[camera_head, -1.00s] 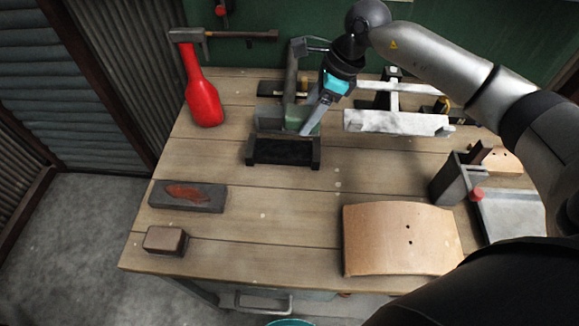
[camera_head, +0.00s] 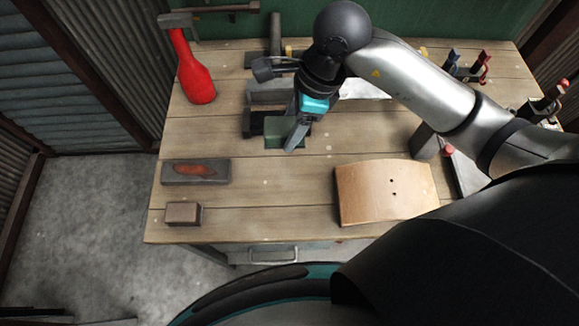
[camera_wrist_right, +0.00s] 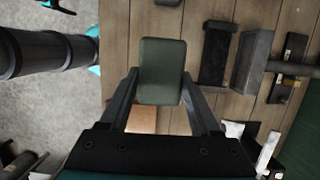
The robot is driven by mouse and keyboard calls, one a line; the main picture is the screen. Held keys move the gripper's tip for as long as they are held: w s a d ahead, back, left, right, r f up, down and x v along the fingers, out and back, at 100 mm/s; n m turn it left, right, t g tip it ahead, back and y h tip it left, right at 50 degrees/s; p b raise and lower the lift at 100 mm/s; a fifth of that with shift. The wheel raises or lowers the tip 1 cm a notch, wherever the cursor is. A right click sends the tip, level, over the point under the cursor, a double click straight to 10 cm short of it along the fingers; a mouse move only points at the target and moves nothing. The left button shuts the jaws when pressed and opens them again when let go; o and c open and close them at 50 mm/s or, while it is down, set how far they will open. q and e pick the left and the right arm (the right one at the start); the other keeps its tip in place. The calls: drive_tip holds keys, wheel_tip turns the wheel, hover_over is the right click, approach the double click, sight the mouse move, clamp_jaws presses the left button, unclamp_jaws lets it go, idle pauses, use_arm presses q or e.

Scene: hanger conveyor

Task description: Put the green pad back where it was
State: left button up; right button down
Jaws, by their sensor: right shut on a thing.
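The green pad (camera_head: 281,133) is a flat, dull green block with rounded corners. It also shows in the right wrist view (camera_wrist_right: 161,70), between the two fingers. My right gripper (camera_head: 296,139) is shut on the pad, and the bench planks show behind it. The pad is in front of a dark open-topped holder (camera_head: 252,122), apart from it in the right wrist view (camera_wrist_right: 217,54). How high the pad is above the bench I cannot tell. My left gripper is not in view.
A red bottle-shaped object (camera_head: 195,80) stands at the back left. A dark stone with a reddish top (camera_head: 196,172) and a small brown block (camera_head: 183,214) lie front left. A curved tan board (camera_head: 385,193) lies front right. Bare planks lie between them.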

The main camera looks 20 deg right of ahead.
sight(286, 175)
wheel_tip(286, 175, down, 18)
drive_tip(key=shift+r, duration=0.25)
drive_tip(key=shift+f+b, duration=0.1)
drive_tip(key=shift+b, duration=0.2)
drive_tip(key=shift+c, duration=0.6)
unclamp_jaws()
drive_tip(key=v, duration=1.2)
drive_tip(key=shift+p, duration=0.4)
